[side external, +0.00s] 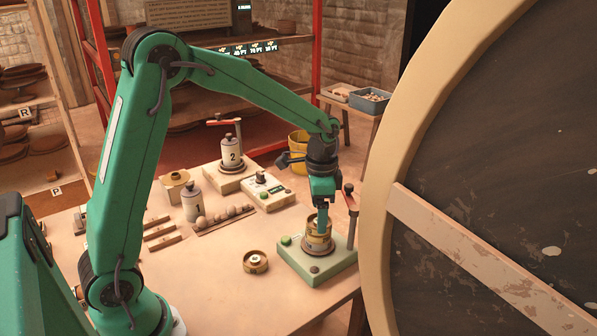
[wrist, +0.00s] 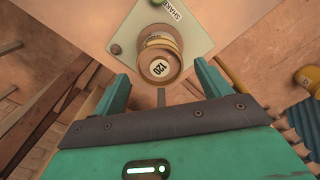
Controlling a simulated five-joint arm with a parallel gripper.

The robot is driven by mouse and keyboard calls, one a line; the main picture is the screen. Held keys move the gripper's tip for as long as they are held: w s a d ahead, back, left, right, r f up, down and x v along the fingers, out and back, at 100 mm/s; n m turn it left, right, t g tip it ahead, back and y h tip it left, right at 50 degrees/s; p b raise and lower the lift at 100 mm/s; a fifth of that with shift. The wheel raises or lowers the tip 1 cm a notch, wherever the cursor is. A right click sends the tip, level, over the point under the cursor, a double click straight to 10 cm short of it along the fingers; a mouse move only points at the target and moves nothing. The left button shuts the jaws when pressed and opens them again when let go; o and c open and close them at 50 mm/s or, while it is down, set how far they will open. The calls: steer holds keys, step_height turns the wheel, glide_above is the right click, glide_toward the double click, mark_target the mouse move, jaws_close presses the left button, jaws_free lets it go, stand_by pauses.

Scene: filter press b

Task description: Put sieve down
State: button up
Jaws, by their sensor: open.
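A brass sieve (side external: 317,241) stands upright on the pale green shaker base (side external: 318,266) at the table's right front corner. In the wrist view, the sieve (wrist: 160,66) bears the label 120 and sits on the shaker's plate (wrist: 198,42), marked SHAKE. More rings show stacked with it. My gripper (side external: 321,222) is open and points down at the sieve. In the wrist view, the sieve lies in line with the gap between my fingers (wrist: 160,80), just beyond the tips. A gap shows on both sides, and I see no grip on it.
A post with a red handle (side external: 350,203) rises close to the right of my gripper. A small brass ring piece (side external: 255,262) lies on the table. Canisters 1 (side external: 194,204) and 2 (side external: 231,154) and a control box (side external: 267,190) stand behind. A large round wooden disc (side external: 500,150) fills the right.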

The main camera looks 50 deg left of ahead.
step_height(320, 180, up, 10)
stand_by(0.5)
steer(key=shift+r, duration=0.1)
stand_by(0.4)
steer(key=s+r+n+t, duration=0.2)
steer(key=s+n+t, duration=0.3)
steer(key=s, duration=1.6)
steer(key=shift+d+r+n+t, duration=0.2)
steer(key=shift+n+t, duration=0.1)
steer(key=shift+n, duration=0.6)
steer(key=shift+o, duration=0.5)
steer(key=shift+s, duration=0.1)
steer(key=shift+f, duration=0.1)
